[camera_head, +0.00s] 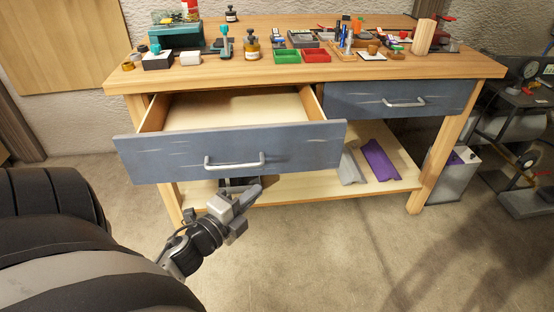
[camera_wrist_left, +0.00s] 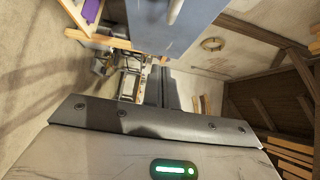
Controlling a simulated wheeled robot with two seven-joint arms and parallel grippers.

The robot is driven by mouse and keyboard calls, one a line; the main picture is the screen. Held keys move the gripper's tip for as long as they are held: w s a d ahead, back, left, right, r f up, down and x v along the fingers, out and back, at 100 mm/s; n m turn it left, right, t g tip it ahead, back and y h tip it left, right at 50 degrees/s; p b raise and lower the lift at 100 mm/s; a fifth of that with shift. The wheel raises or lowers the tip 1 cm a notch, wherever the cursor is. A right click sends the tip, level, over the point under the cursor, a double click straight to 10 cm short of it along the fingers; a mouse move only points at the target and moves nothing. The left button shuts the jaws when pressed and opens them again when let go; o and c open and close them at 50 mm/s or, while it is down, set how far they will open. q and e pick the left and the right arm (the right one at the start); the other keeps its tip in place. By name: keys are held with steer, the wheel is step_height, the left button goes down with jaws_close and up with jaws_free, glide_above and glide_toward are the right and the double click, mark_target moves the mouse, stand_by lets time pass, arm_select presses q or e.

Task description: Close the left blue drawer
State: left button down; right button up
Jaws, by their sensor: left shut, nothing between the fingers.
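The left blue drawer (camera_head: 190,155) is pulled well out of the workbench, and its pale wooden inside (camera_head: 240,108) looks empty. Its front has a silver bar handle (camera_head: 235,162). My left gripper (camera_head: 252,192) is shut and empty, just below the drawer front's lower edge and under the handle. Whether it touches the front I cannot tell. In the left wrist view the blue drawer front (camera_wrist_left: 165,30) fills the upper middle. My right gripper is not in view.
The right blue drawer (camera_head: 375,101) is shut. The workbench top (camera_head: 210,75) holds small trays, bottles and tools. The lower shelf (camera_head: 385,189) carries a purple piece (camera_head: 380,160) and a grey one. A machine stands at the far right. The floor in front is clear.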

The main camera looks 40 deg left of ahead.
arm_select(q)
glide_toward(286, 152)
steer(key=w+d, duration=0.3)
steer(key=shift+w+a, duration=1.5)
steer(key=shift+a, duration=0.2)
steer(key=shift+a, duration=0.1)
